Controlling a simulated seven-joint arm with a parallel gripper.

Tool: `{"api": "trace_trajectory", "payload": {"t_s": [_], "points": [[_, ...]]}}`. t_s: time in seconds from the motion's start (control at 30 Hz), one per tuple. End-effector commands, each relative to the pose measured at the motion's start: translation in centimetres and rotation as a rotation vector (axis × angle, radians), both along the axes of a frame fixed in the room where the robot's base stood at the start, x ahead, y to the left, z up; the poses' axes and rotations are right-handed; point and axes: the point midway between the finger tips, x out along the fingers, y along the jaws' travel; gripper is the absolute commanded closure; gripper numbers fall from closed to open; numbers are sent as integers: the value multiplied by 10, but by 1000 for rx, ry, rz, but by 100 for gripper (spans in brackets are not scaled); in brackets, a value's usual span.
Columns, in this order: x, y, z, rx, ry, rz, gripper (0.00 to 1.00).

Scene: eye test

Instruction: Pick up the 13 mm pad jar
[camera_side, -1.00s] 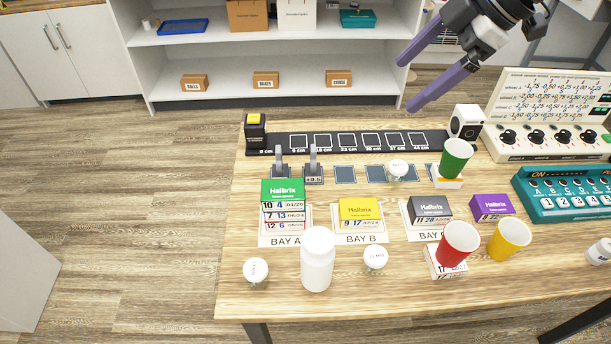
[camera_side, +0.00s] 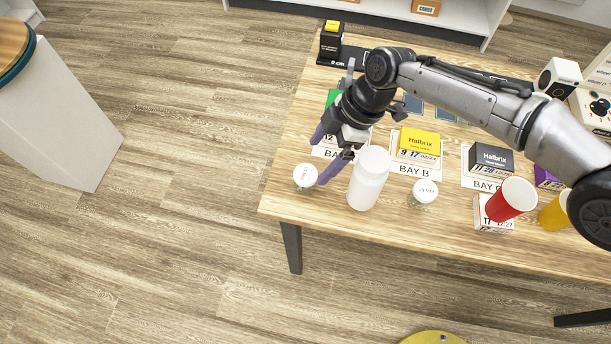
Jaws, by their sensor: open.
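Two small jars with white lids stand near the table's front edge. The left jar (camera_side: 306,177) is left of a white bottle (camera_side: 369,178), and the right jar (camera_side: 423,193) is right of it. The lid print is too small to tell for sure which jar is the 13 mm one. My gripper (camera_side: 323,155) is open, with two purple fingers pointing down and left. In the picture its lower fingertip lies just right of the left jar's lid; I cannot tell whether they touch. My gripper partly hides the green box (camera_side: 333,97).
The white bottle stands close to my lower finger. Behind are a yellow box (camera_side: 420,141) at Bay B and a dark box (camera_side: 491,158). Red (camera_side: 512,199) and yellow (camera_side: 554,213) cups stand right. My arm crosses above the right side. The table edge is close in front.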

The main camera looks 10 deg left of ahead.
Motion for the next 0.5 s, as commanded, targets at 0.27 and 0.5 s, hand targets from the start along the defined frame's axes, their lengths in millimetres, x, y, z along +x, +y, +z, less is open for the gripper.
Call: {"api": "trace_trajectory", "payload": {"t_s": [0.27, 0.5], "points": [[-4, 12, -31, 1, -1, -2, 6], [-12, 18, -54, -3, 2, 0, 6]]}}
